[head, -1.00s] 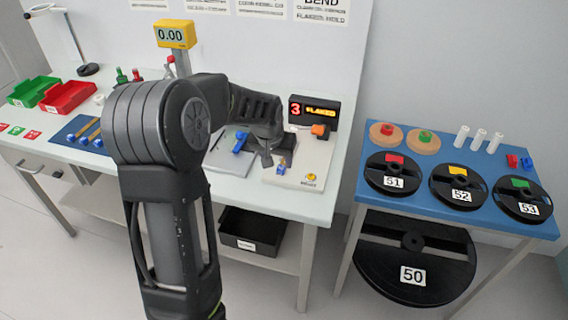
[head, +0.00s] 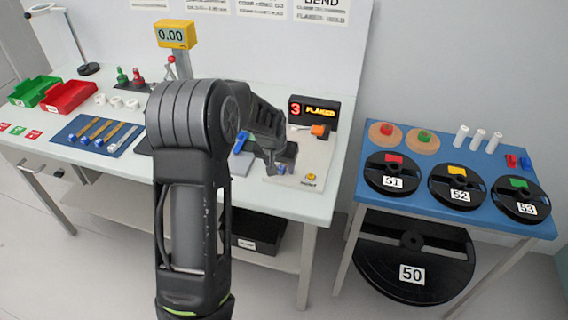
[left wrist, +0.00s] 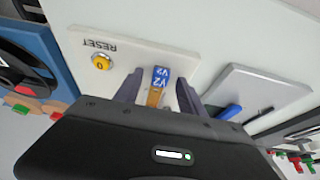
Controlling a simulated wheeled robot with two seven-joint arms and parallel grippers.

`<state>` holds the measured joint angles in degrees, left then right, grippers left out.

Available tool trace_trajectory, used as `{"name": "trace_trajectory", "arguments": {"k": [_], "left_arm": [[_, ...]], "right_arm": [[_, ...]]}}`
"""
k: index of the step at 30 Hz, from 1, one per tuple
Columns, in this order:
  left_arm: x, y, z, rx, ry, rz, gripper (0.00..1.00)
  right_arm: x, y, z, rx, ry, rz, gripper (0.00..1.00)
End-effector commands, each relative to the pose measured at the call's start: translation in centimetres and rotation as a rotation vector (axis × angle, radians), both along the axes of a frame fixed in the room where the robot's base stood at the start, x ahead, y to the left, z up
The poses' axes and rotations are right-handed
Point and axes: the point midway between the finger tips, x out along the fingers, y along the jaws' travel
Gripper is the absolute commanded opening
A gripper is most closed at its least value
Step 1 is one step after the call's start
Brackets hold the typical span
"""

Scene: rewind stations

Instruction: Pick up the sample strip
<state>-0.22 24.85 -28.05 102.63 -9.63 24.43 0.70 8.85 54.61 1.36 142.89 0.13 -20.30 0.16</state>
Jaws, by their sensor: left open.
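The sample strip (left wrist: 158,88), a narrow tan strip with a blue end tag reading V2, shows in the left wrist view on a pale test plate (left wrist: 125,42). My left gripper (left wrist: 158,97) is open, with one dark finger on each side of the strip. I cannot tell whether either finger touches it. In the head view my left gripper (head: 276,165) is over the front part of the test plate (head: 313,163) and largely hides the strip. My right gripper is in neither view.
A yellow RESET button (left wrist: 101,62) sits on the plate. A grey pad (left wrist: 262,95) with a blue item lies beside it. A display (head: 313,113) stands behind. Several blue-ended strips lie on a blue mat (head: 72,131). A blue side table (head: 450,140) holds reels.

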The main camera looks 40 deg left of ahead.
Motion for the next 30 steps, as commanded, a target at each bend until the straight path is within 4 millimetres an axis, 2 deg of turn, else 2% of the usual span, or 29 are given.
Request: {"name": "trace_trajectory", "arguments": {"k": [4, 21, 30], "left_arm": [[-0.01, 0.00, 0.02, 0.000, 0.000, 0.000, 0.46], [-0.01, 0.01, 0.02, 0.000, 0.000, 0.000, 0.00], [0.00, 0.00, 0.02, 0.000, 0.000, 0.000, 0.00]], "right_arm": [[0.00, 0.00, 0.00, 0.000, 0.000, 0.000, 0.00], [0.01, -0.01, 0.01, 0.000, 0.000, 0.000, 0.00], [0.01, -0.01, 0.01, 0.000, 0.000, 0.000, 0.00]]}}
